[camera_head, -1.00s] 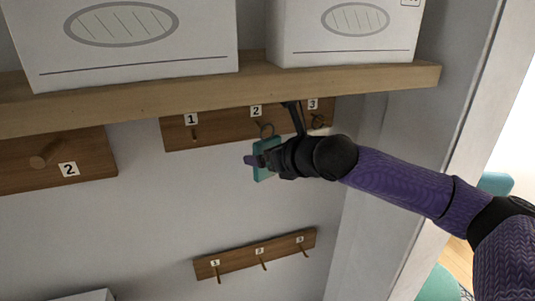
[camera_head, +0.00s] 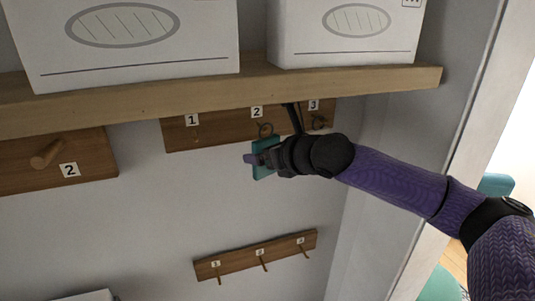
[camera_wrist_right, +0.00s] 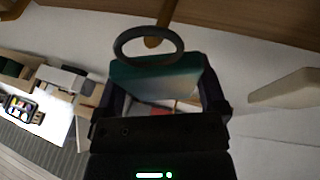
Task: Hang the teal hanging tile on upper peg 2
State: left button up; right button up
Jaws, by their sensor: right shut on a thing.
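The teal hanging tile (camera_head: 264,171) is in my right gripper (camera_head: 262,158), just below the upper peg board (camera_head: 225,130). Its dark ring (camera_head: 265,129) stands up in front of the board, under label 2 (camera_head: 257,112). In the right wrist view, the tile (camera_wrist_right: 160,78) is between the fingers and its ring (camera_wrist_right: 148,57) overlaps the tip of a wooden peg (camera_wrist_right: 152,42). I cannot tell whether the peg is through the ring or only behind it. Upper peg 2 is hard to make out in the head view. My left gripper is not in view.
A shelf (camera_head: 340,82) with white boxes (camera_head: 125,45) overhangs the upper board. A ring (camera_head: 318,122) hangs at upper peg 3, close to my right wrist; a cream piece (camera_wrist_right: 283,88) shows beside the gripper in the wrist view. A lower peg board (camera_head: 255,256) is below, with clear wall between.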

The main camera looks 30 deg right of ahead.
jog(key=shift+w, duration=0.1)
dwell(0.4)
jog(key=shift+w+d, duration=0.15)
jog(key=shift+w, duration=0.25)
jog(key=shift+w+d+f, duration=0.1)
jog(key=shift+w, duration=0.35)
dwell(0.9)
jog(key=shift+w+f, duration=0.1)
dwell(0.4)
jog(key=shift+w+d+f, duration=0.1)
jog(key=shift+w+f, duration=0.25)
jog(key=shift+w, duration=0.05)
dwell(0.5)
